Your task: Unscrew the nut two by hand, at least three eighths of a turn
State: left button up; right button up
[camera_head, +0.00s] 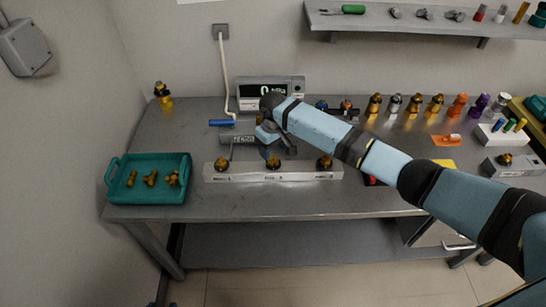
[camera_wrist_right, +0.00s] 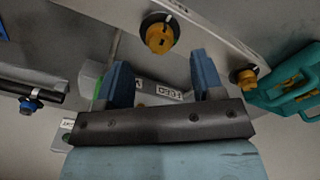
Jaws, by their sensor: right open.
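A pale block (camera_head: 245,175) stands near the front of the table with three golden nuts in a row: a left nut (camera_head: 221,164), a middle nut (camera_head: 273,163) and a right nut (camera_head: 324,163). The middle one seems to be nut two; its label is too small to read. In the right wrist view, the middle nut (camera_wrist_right: 160,36) on a dark washer lies beyond the fingertips, and the left nut (camera_wrist_right: 244,77) is off to the right. My right gripper (camera_head: 271,153) is open and empty, just behind the middle nut; its blue fingers (camera_wrist_right: 160,60) are apart. My left gripper is not in view.
A teal tray (camera_head: 148,200) with golden fittings stands left of the block. A scale (camera_head: 270,88) is behind. Several golden, orange and purple fittings line the back right. A golden fitting (camera_head: 163,95) stands at the back left. The table's front edge is near the block.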

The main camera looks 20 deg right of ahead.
aim_at(273, 158)
notch_tip(273, 158, down, 5)
jog(key=shift+r, duration=0.1)
dwell(0.3)
jog(key=c, duration=0.9)
